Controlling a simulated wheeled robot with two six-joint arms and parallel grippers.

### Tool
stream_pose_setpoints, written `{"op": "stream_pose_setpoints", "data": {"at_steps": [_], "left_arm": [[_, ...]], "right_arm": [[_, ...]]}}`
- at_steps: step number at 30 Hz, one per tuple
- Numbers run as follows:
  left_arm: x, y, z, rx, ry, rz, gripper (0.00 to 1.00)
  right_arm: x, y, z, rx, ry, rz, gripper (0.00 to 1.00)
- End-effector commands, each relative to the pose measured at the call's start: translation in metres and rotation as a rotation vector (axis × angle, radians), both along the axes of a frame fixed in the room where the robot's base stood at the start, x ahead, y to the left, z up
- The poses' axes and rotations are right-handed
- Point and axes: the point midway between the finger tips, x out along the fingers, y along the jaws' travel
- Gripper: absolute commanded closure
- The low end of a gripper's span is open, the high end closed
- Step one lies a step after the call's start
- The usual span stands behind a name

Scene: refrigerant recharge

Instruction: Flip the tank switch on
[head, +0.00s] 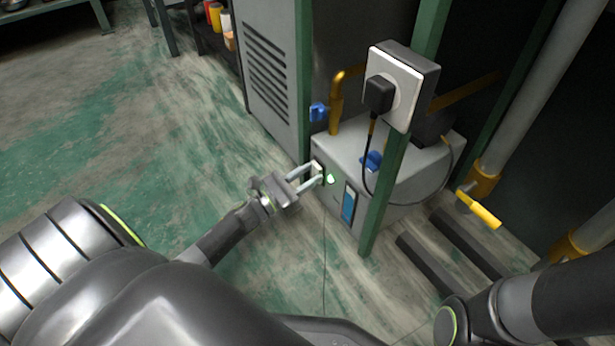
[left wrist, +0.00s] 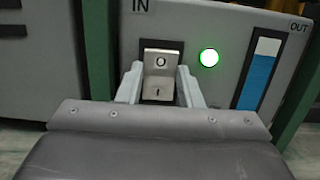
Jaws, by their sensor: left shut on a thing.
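The grey tank (head: 400,165) stands on the floor at the centre right of the head view. Its switch (head: 317,169) is on the front face. In the left wrist view the switch (left wrist: 160,75) is a light rocker marked "O" at the top and "I" at the bottom, in a dark surround. A round lamp (left wrist: 209,58) right of it glows white-green. My left gripper (head: 308,177) is at the front face, its two fingers on either side of the switch and shut on it. My right gripper is not in view.
A blue level gauge (left wrist: 257,75) is right of the lamp. A green post (head: 385,195) stands in front of the tank, carrying a socket box with a black plug (head: 379,95) and hanging cord. A yellow-handled valve (head: 480,210) is at right. Floor at left is clear.

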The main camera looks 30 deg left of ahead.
Motion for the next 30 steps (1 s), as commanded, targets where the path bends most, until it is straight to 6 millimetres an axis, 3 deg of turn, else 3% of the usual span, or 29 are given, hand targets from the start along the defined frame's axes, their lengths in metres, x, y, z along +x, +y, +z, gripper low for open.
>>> {"op": "stream_pose_setpoints", "data": {"at_steps": [17, 18, 22, 30], "left_arm": [[-0.0010, 0.0000, -0.0032, -0.036, -0.086, 0.003, 0.90], [-0.0009, 0.0001, -0.0032, -0.036, -0.086, 0.003, 0.62], [-0.0008, 0.0001, -0.0031, -0.035, -0.085, 0.004, 0.45], [-0.0011, 0.0007, -0.0028, -0.035, -0.085, 0.004, 0.45]], "right_arm": [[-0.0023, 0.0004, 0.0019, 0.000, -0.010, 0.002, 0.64], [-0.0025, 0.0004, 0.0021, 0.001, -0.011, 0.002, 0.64], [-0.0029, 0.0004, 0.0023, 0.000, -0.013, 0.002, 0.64], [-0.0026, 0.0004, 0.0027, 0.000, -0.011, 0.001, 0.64]]}}
